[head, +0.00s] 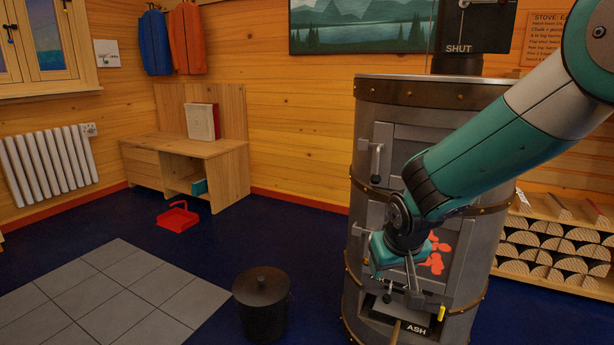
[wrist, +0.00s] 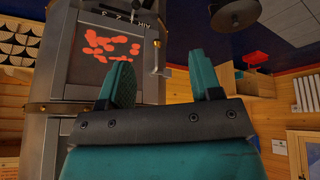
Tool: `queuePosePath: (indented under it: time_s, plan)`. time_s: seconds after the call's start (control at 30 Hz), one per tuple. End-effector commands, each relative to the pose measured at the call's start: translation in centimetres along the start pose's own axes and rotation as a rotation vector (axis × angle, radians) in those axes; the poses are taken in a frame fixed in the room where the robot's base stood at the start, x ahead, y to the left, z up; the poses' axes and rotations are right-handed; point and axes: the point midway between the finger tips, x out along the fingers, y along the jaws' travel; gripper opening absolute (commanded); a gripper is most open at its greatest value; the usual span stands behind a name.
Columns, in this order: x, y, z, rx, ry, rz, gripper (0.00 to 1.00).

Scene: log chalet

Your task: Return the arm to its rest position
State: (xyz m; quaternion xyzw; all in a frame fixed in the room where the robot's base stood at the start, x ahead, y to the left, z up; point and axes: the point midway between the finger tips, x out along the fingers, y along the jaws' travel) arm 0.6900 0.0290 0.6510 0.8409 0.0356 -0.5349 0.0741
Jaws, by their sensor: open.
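My arm reaches in from the right in the head view, in front of the grey metal stove (head: 390,98). My gripper (wrist: 163,80) is open, with two teal fingers apart and nothing between them in the wrist view. In the head view its teal end hangs low in front of the stove's lower door, hiding part of that door and its latch. The door's glowing orange window (head: 436,262) shows just right of the gripper; it also shows in the wrist view (wrist: 110,45). I cannot tell whether the gripper touches the stove.
A dark lidded bucket (head: 262,304) stands on the floor left of the stove. A red dustpan (head: 178,217) lies near a wooden bench (head: 222,160). A firewood rack (head: 560,262) stands right of the stove. Grey floor tiles (head: 105,300) at left are clear.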

Motion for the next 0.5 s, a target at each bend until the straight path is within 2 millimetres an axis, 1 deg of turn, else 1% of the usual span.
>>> queuePosePath:
  time_s: [0.03,0.07,0.1,0.17,0.2,0.3,0.4,0.5]
  plan:
    - [-3.1,-0.4,1.4,-0.015,-0.026,-0.058,0.59]
    - [-4.7,-0.7,2.5,-0.029,-0.048,-0.096,0.59]
    - [-6.8,-1.2,3.9,-0.049,-0.073,-0.144,0.59]
    - [-9.7,-1.9,6.3,-0.086,-0.11,-0.211,0.59]
    - [-11.4,-2.3,7.8,-0.111,-0.132,-0.252,0.59]
    - [-15.0,-3.1,11.4,-0.174,-0.175,-0.337,0.59]
    - [-17.9,-3.8,14.8,-0.236,-0.208,-0.405,0.59]
    - [-20.3,-4.2,17.9,-0.298,-0.233,-0.463,0.59]
